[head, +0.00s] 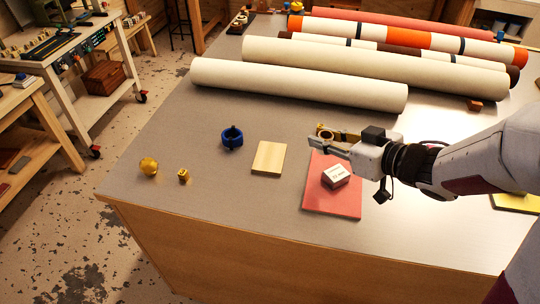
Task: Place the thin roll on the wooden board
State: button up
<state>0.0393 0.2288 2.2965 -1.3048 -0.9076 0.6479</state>
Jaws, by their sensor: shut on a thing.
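My gripper (328,143) is above the far edge of a red mat, reaching in from the right. It is shut on a small gold ring-like roll (323,133), held off the table; this looks to be the thin roll, partly hidden by the fingers. The wooden board (269,158) is a flat, pale square on the table, to the left of and a little nearer than my gripper. Its top is bare. A dark blue ring-shaped roll (232,137) stands left of the board, apart from it.
A white and red box (336,176) sits on the red mat (330,204) below my gripper. A gold ball (148,166) and small gold piece (183,176) lie at left. Long rolls, the nearest cream (300,85), span the back. A yellow board (515,203) is at right.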

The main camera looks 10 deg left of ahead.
jog(key=a+r, duration=0.1)
jog(key=a, duration=1.4)
jog(key=shift+m+t+h, duration=0.6)
jog(key=shift+m+h, duration=0.1)
jog(key=shift+m, duration=0.1)
jog(key=w, duration=0.2)
jog(key=w+d, duration=0.1)
jog(key=w, duration=0.1)
jog(key=shift+d+f, duration=0.1)
jog(key=shift+d, duration=0.05)
jog(key=shift+f, duration=0.1)
send_over(270, 156)
jog(key=shift+f, duration=3)
jog(key=shift+f, duration=1.9)
jog(key=shift+f, duration=0.1)
